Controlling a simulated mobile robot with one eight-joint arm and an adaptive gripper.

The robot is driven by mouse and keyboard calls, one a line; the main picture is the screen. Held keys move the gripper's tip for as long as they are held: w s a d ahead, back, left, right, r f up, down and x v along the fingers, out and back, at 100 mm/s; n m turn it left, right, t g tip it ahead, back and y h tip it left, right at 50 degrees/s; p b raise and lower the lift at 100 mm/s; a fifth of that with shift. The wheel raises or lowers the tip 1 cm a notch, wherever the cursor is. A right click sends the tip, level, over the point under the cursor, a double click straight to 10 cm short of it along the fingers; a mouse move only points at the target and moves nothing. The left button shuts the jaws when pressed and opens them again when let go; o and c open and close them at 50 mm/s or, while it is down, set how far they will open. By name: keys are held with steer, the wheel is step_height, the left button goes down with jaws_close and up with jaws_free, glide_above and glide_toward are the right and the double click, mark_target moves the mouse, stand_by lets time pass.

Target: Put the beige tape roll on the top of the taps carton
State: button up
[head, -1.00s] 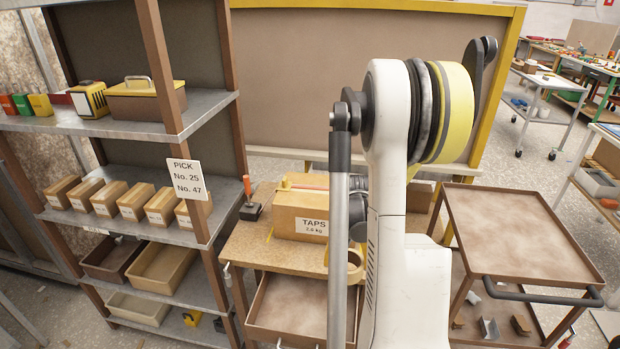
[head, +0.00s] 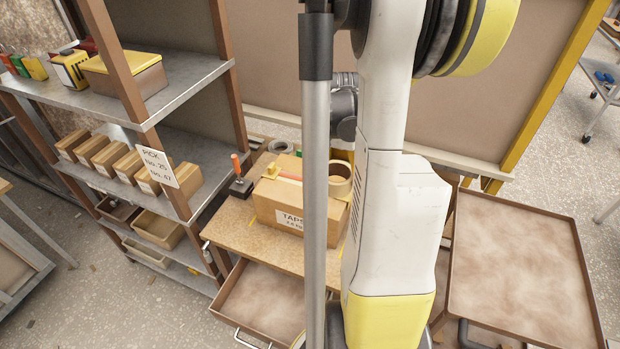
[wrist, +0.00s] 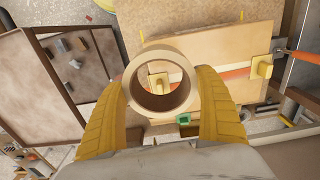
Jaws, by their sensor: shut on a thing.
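The beige tape roll (wrist: 160,53) is held between the two yellow fingers of my gripper (wrist: 163,83), its hole facing the wrist camera. In the head view the roll (head: 340,187) shows at the right end of the taps carton, partly hidden by my arm. The brown taps carton (head: 272,192) stands on a wooden bench, its label partly covered by my arm. In the wrist view the carton top (wrist: 222,50), with an orange strip and yellow clips, lies beyond the roll. I cannot tell whether the roll touches the carton.
A red-handled tool (head: 240,185) stands left of the carton, and a grey roll (head: 281,147) lies behind it. A shelf rack (head: 185,95) with small cartons is on the left. A brown tray trolley (head: 520,260) with an empty top is on the right.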

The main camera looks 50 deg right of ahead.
steer(key=b, duration=0.1)
glide_above(312, 192)
step_height(312, 192, down, 6)
steer(key=shift+w+r, duration=0.1)
steer(key=shift+r, duration=0.1)
steer(key=shift+f+b, duration=0.5)
steer(key=shift+f, duration=1.4)
steer(key=shift+f, duration=0.2)
steer(key=o, duration=1.1)
steer(key=shift+o, duration=0.2)
steer(key=shift+r, duration=0.1)
steer(key=shift+r, duration=0.1)
